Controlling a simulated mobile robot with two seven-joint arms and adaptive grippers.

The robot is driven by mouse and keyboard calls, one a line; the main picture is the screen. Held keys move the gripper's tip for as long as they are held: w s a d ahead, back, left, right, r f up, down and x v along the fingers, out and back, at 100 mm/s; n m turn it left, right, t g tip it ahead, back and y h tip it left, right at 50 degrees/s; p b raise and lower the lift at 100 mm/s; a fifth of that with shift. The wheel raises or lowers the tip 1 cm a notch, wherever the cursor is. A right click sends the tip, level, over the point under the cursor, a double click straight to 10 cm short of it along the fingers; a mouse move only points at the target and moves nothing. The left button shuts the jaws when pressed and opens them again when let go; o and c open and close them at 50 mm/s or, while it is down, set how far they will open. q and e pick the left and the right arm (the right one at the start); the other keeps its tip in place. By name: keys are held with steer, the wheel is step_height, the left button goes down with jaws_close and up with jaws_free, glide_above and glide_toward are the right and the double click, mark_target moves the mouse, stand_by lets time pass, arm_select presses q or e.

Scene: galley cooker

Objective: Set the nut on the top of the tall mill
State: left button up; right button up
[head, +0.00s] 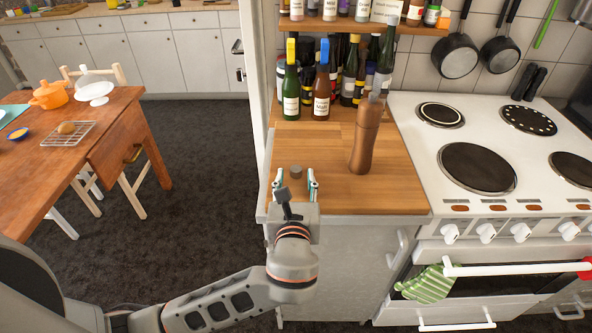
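A tall brown wooden mill (364,148) stands upright on the wooden counter, with a narrow greyish tip at its top. A small dark grey nut (296,171) is at the counter's front left, to the left of the mill. My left gripper (296,179) reaches over the counter's front edge with its fingers spread on either side, the nut showing between or just beyond the fingertips. I cannot tell whether the fingers touch it; a gap shows on both sides. My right gripper is not in view.
A green bottle (291,92) and a brown bottle (321,95) stand behind, before crowded bottles and jars under a shelf (350,24). A white cooker (480,150) adjoins the counter's right side. Counter between nut and mill is clear. A dining table (60,158) stands far left.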

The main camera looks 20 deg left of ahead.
mark_target(296, 170)
arm_select(q)
steer(key=x, duration=0.4)
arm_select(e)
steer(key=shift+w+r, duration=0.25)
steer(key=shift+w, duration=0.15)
arm_select(q)
steer(key=c, duration=0.9)
steer(key=shift+r, duration=0.1)
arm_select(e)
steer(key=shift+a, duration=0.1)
